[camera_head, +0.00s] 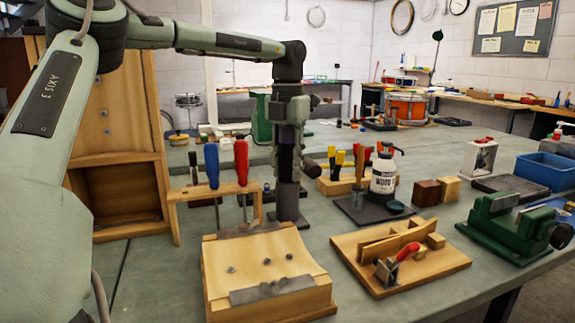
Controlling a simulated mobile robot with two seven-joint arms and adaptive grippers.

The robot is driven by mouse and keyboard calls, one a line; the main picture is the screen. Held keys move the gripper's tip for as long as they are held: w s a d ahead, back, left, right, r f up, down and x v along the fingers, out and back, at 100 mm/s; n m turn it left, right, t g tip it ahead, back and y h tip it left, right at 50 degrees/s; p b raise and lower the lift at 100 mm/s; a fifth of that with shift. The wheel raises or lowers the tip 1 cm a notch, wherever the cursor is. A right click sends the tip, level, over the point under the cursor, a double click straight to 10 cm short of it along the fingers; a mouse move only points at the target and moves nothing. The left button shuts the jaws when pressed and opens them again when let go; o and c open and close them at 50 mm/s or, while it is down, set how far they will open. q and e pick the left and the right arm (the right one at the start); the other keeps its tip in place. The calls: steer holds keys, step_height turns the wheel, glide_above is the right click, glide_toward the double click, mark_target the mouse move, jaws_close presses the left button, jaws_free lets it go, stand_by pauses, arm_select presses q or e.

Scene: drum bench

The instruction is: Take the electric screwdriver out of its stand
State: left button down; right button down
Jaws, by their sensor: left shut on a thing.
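My left gripper (289,138) points straight down from the arm at the middle of the view. It is shut on the electric screwdriver (285,158), a dark upright body with a purplish band, mostly hidden by the fingers. Directly below is the dark grey stand (288,202), a short upright column on the bench. The screwdriver is upright and in line with the stand; I cannot tell how deep its lower end sits in it. My right gripper is not in view.
A wooden rack (217,191) with blue and red screwdrivers stands close left of the stand. A curved wooden block (262,262) is in front. A white glue bottle (383,175) and a clamp board (400,258) are right. A green vise (505,225) is further right.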

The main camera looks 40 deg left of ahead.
arm_select(q)
steer(key=shift+r, duration=0.2)
step_height(320, 180, up, 10)
steer(key=shift+f, duration=0.1)
stand_by(0.4)
steer(key=shift+r, duration=0.45)
steer(key=shift+f, duration=0.1)
